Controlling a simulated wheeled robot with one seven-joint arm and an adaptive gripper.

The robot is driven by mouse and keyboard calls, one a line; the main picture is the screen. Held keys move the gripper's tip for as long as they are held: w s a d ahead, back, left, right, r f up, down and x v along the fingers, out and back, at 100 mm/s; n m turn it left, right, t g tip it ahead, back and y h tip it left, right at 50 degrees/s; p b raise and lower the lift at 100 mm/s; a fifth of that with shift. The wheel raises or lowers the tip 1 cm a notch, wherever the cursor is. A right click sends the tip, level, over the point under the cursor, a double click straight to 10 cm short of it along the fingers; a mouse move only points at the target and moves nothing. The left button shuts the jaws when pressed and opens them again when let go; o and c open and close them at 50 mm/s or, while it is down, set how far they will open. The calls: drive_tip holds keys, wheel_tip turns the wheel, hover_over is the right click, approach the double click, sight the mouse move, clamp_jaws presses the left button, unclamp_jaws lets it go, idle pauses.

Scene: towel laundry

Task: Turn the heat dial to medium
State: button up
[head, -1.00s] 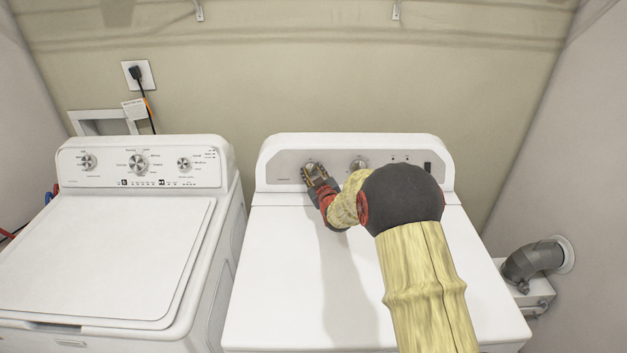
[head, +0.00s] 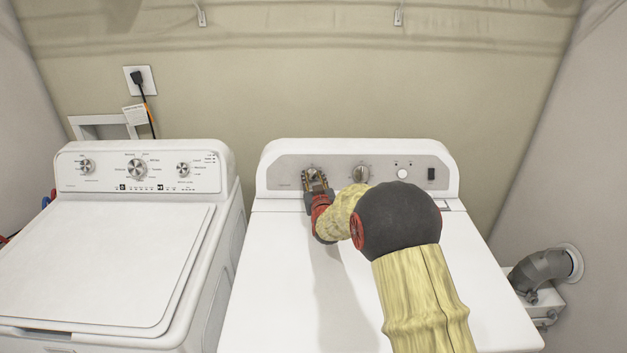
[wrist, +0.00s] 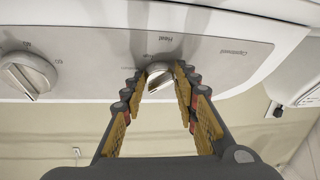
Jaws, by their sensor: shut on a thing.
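The heat dial (wrist: 157,86) is a round silver knob on the dryer's grey control panel (wrist: 210,58). The word "Heat" is printed beside it, upside down in the wrist view. In the head view the dial (head: 313,170) is the left one of the panel's two large knobs and is partly hidden by my gripper (head: 316,182). In the wrist view my gripper (wrist: 160,77) has its two tan-padded fingers on either side of the dial, shut on it. The dial's pointer setting is not readable.
A second knob (head: 361,172) sits to the right on the panel, with a round button (head: 402,173) and a dark switch (head: 431,174) beyond. A white washer (head: 100,260) stands left of the dryer (head: 270,300). The dryer top is clear.

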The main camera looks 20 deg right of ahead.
drive_tip(key=o, duration=1.1)
drive_tip(key=shift+o, duration=0.3)
drive_tip(key=v, duration=1.2)
